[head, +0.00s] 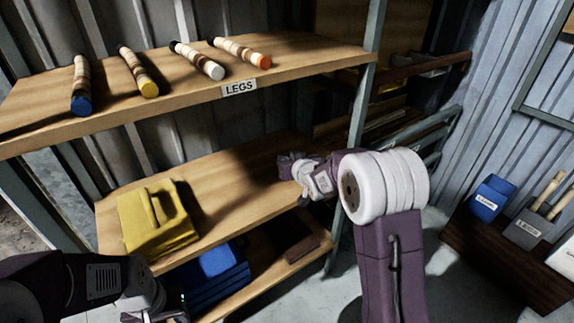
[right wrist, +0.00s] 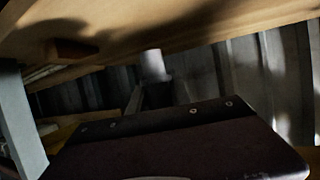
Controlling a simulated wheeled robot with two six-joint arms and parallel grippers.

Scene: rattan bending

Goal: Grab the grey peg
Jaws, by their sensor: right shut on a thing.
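My right gripper (head: 287,165) reaches in over the middle shelf, below the upper shelf's edge. In the right wrist view a short pale grey cylinder, the grey peg (right wrist: 153,65), stands up at the tips of the dark jaws. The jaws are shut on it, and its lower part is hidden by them. In the head view the peg is too small and shadowed to make out clearly. My left gripper (head: 150,313) is low at the bottom left, partly cut off by the picture edge, and its jaws cannot be read.
The upper shelf (head: 185,100), labelled LEGS, holds several rods with coloured ends. The middle shelf (head: 235,215) carries a yellow bin (head: 152,235). A blue bin (head: 215,275) sits below. At right, a dark bench (head: 500,250) bears blue and grey boxes. A shelf post (head: 362,95) stands close by.

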